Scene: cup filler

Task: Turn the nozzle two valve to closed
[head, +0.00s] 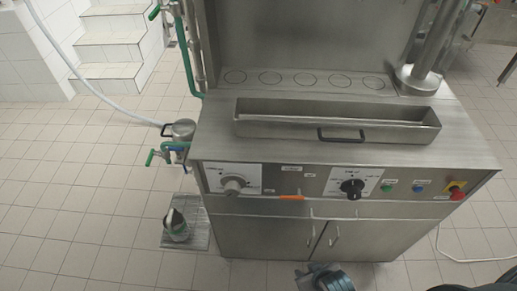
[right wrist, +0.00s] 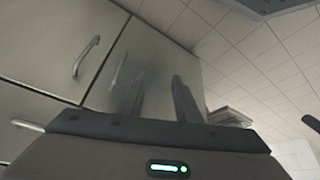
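The cup filler is a steel machine (head: 330,150) in the middle of the head view. Green-handled valves are on its left side: one handle (head: 154,13) is at the top on a green pipe, another (head: 152,157) is lower, by a small steel vessel (head: 181,131). I cannot tell which valve is nozzle two. My right gripper (head: 312,270) is low in front of the cabinet doors, apart from the valves. In the right wrist view its two fingers (right wrist: 160,85) stand apart with nothing between them. My left gripper is not in view.
The front panel has a grey knob (head: 234,186), a black knob (head: 352,188) and a red button on yellow (head: 456,190). A steel jug (head: 176,226) stands on a floor grate (head: 200,236). White steps (head: 112,55) are at back left. Tiled floor at left is free.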

